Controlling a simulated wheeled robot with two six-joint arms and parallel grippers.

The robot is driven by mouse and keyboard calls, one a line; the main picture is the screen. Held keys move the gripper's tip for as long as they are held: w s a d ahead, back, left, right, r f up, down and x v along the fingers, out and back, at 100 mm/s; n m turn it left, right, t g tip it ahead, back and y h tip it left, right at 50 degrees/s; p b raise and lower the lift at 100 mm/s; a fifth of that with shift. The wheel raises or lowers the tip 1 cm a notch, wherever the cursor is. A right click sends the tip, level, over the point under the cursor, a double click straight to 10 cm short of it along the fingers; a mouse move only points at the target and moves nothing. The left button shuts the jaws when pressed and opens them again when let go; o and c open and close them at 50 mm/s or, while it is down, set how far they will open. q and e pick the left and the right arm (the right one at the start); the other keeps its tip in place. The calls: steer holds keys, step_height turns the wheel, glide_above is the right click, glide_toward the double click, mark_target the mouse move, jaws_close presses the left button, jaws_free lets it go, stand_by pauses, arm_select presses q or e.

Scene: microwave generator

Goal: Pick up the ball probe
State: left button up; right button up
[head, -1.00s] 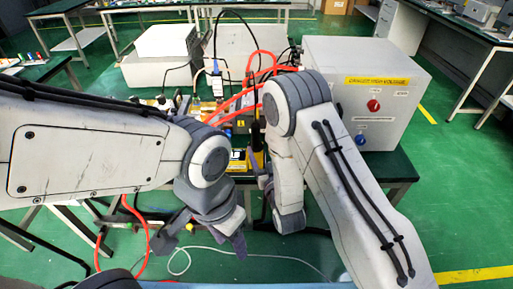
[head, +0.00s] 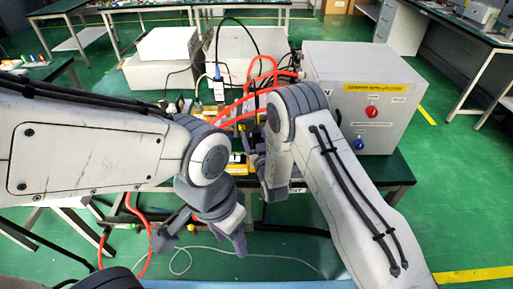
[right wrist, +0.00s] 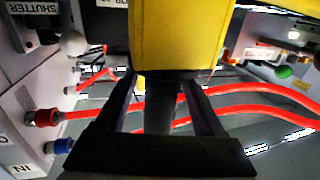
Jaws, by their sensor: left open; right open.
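In the right wrist view, a yellow block-shaped body (right wrist: 182,35) with a dark stem (right wrist: 159,105) stands just ahead of my right gripper (right wrist: 160,85). The open fingers are on either side of the stem, with gaps showing. I cannot tell for sure whether this is the ball probe; no ball tip shows on it. In the head view my right gripper (head: 254,152) is at the near edge of the bench, partly hidden by its own arm. My left gripper (head: 200,240) is open and empty, low in front of the bench.
A grey generator box (head: 365,100) with red and blue knobs stands on the dark bench (head: 393,172) at right. Orange-red hoses (head: 235,104) run left from it. White boxes (head: 165,58) stand behind. A pale cable (head: 260,256) lies on the green floor.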

jaws_close()
steer(key=shift+r, duration=0.15)
